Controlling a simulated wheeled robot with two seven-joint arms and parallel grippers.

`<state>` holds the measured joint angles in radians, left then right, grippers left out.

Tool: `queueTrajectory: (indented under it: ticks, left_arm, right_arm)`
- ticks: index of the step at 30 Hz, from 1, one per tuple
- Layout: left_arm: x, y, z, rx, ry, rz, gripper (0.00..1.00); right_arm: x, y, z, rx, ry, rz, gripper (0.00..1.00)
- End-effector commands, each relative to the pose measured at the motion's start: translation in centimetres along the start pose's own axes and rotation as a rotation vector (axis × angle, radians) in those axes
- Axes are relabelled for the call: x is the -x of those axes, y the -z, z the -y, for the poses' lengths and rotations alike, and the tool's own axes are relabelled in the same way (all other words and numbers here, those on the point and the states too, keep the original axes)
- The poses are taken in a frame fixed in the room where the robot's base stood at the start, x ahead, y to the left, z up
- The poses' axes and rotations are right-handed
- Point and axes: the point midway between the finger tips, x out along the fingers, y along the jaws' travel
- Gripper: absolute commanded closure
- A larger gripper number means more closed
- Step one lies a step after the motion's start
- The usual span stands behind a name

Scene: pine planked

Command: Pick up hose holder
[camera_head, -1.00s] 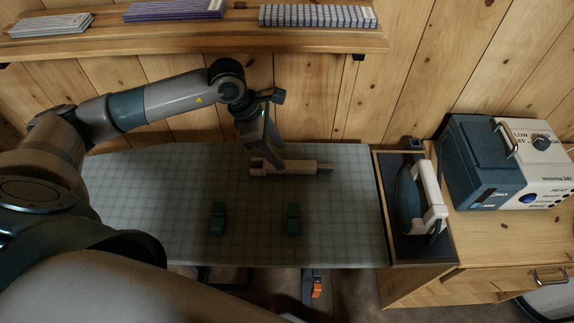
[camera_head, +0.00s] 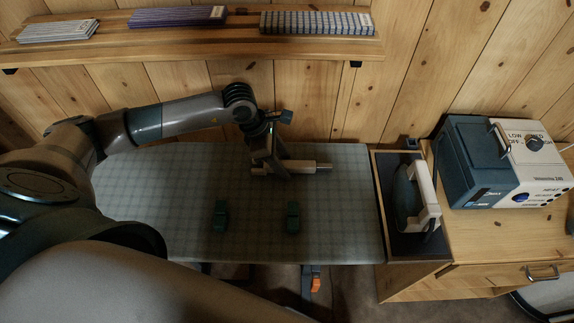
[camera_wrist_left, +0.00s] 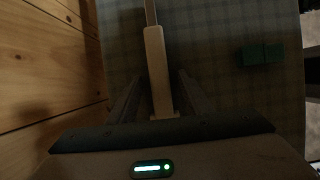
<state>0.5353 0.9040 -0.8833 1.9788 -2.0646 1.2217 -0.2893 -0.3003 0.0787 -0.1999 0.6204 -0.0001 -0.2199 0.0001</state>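The hose holder (camera_head: 306,167) looks like a pale wooden bar with a thin rod at its far end. It lies on the ironing board (camera_head: 340,215) near the back edge. My left gripper (camera_head: 273,172) is down at the left end of the bar. In the left wrist view the holder (camera_wrist_left: 158,70) runs between the two fingers of my left gripper (camera_wrist_left: 157,88). A gap shows on each side, so the gripper is open around it. The fingers hide part of the bar's left end in the head view. My right gripper is not in view.
Two dark green blocks (camera_head: 221,215) (camera_head: 293,218) stand on the board nearer me. An iron (camera_head: 426,200) rests in a dark tray to the right, beside a steam unit (camera_head: 490,165). A shelf (camera_head: 200,45) with folded cloths overhangs the plank wall behind.

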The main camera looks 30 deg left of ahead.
Motion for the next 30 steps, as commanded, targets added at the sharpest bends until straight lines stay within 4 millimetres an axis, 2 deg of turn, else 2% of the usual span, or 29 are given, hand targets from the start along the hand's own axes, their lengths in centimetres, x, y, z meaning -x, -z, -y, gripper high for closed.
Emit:
queueTrajectory:
  ticks: [1, 5, 6, 19, 23, 27, 30]
  left_arm:
    - [0.0, 0.0, 0.0, 0.0, 0.0, 0.0, 0.64]
    - [0.0, 0.0, 0.0, 0.0, 0.0, 0.0, 0.95]
    - [0.0, 0.0, 0.0, 0.0, 0.0, 0.0, 1.0]
    - [0.5, -0.2, -0.1, 0.0, -0.001, 0.001, 1.0]
    - [1.5, -0.6, -0.1, -0.002, -0.003, 0.001, 1.0]
    - [3.4, -1.5, -0.1, -0.004, -0.005, 0.004, 1.0]
    - [3.9, -3.1, 1.3, -0.007, 0.001, 0.005, 1.0]
  right_arm:
    - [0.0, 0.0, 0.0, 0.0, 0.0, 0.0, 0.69]
    - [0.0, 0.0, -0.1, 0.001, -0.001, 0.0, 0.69]
    - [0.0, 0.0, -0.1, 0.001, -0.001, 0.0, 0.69]
    - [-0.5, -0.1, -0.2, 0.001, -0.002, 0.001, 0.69]
    - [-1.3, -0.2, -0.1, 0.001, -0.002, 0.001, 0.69]
    - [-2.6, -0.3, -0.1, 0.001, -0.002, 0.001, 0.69]
    - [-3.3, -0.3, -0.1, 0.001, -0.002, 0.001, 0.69]
